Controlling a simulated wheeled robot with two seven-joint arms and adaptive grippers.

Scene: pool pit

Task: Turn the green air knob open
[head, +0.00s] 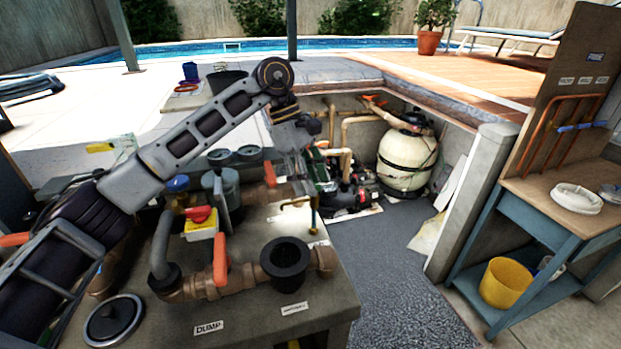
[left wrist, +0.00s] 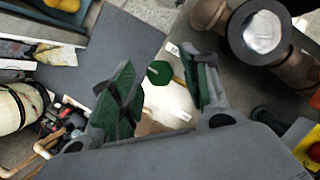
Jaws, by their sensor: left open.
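The green air knob (left wrist: 158,72) shows in the left wrist view as a small green hexagonal cap. It lies in the picture between the two green-padded fingers of my left gripper (left wrist: 157,85). The fingers are open, with a visible gap on both sides of the knob; I cannot tell how far the knob is from them in depth. In the head view my left gripper (head: 314,168) points down over the bench's far right edge, above a thin brass pipe (head: 297,203). I cannot make out the knob clearly there. My right gripper is not in view.
The bench (head: 280,330) carries pipes, an orange-handled valve (head: 221,260), a black open pipe cup (head: 285,262) and a yellow box with a red knob (head: 201,222). A cream filter tank (head: 407,160) stands in the pit behind. The grey mat (head: 395,260) at right is clear.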

